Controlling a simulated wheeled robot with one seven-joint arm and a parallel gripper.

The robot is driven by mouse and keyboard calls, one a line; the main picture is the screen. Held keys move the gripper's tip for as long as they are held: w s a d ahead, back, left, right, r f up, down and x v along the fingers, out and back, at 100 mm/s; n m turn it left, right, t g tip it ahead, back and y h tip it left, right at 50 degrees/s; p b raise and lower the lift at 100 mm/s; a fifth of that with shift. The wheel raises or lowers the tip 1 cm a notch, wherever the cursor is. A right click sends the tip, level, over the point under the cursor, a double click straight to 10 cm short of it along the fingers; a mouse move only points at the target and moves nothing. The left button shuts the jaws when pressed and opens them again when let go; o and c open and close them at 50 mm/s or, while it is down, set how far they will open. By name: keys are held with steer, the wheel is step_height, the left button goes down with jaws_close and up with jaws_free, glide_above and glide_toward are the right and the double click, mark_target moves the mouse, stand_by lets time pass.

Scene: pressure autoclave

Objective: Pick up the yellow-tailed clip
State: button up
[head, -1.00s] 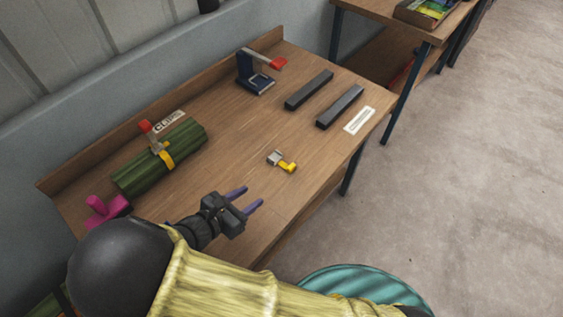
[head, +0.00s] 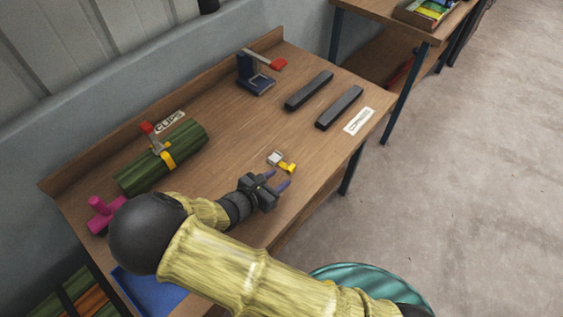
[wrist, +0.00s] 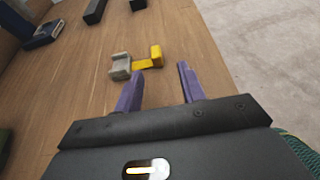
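The yellow-tailed clip (head: 281,162) lies on the wooden bench, with a grey jaw end on the left and a yellow tail on the right. In the wrist view the clip (wrist: 136,64) lies just beyond the fingertips. My gripper (head: 277,179) has two purple fingers spread apart and empty, close in front of the clip on its near side. In the wrist view the gripper (wrist: 157,82) is open and points toward the clip, with no contact visible.
A green bundle (head: 150,175) with a yellow strap and red-tipped handle lies left on the bench (head: 215,120). A blue device with a red-tipped lever (head: 256,82) stands at the back. Two dark bars (head: 309,90) and a white label (head: 359,121) lie right. Bench around the clip is clear.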

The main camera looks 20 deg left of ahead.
mark_target(288, 170)
steer(key=shift+w, duration=0.1)
steer(key=x, duration=0.3)
steer(key=p+x, duration=0.1)
steer(key=x, duration=0.1)
steer(key=shift+w+a, duration=0.1)
steer(key=shift+a, duration=0.15)
jaws_close()
